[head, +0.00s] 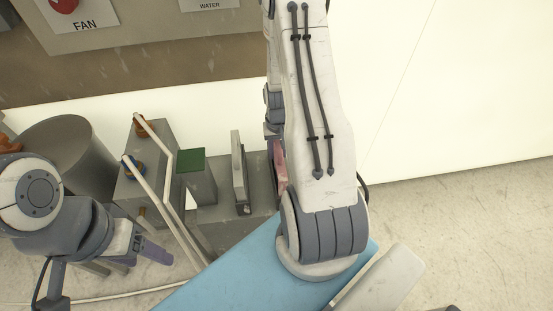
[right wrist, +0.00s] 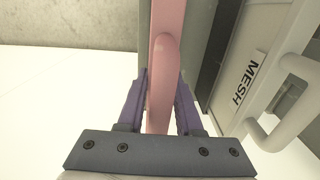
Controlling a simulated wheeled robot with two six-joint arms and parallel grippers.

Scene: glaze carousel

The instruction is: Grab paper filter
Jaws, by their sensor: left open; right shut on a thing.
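A pink part with a looped handle, probably the paper filter, shows in the right wrist view (right wrist: 163,75); no label on it is visible. My right gripper (right wrist: 162,100) has its purple fingers on both sides of the pink handle and is shut on it. In the head view a strip of the pink part (head: 280,165) shows beside my right arm, which hides the right gripper. My left gripper (head: 150,254) is open and empty at the lower left, apart from the pink part.
A white piece labelled MESH (right wrist: 246,78), with a white handle, stands close right of the pink part. Left of it in the head view are an upright grey panel (head: 239,165), a green-topped block (head: 198,182) and a grey cylinder (head: 70,155). A blue surface (head: 225,280) lies in front.

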